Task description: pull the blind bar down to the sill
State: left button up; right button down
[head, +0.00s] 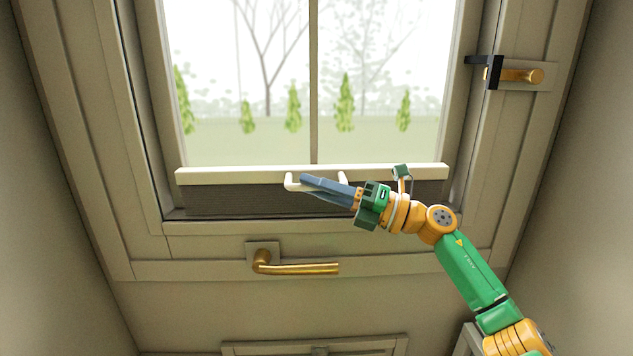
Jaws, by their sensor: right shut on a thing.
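The blind bar (230,174) is a long cream bar lying level across the lower part of the window. A white U-shaped handle (289,183) sticks out from its middle. Dark pleated blind fabric (240,201) fills the strip between the bar and the sill (215,227). My right gripper (312,184) reaches in from the right and is shut on the handle, with its blue-grey fingers covering part of it. My left gripper is not in view.
A brass lever handle (300,268) sits on the frame below the sill. A second brass latch with a black bracket (518,76) is on the right frame. The window glass (240,70) above the bar is uncovered. Walls close in on both sides.

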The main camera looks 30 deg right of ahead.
aim_at(316, 221)
notch_tip(316, 221, down, 7)
jog(key=b, duration=0.4)
jog(key=shift+f+b, duration=0.15)
jog(key=shift+b, duration=0.15)
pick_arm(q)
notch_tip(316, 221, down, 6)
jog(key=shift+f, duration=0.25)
pick_arm(e)
jog(key=shift+a+f, duration=0.1)
jog(key=shift+f, duration=0.1)
jog(key=c, duration=0.8)
grip_release()
jog(key=shift+c, duration=0.2)
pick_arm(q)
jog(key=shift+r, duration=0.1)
pick_arm(e)
jog(key=shift+r, duration=0.35)
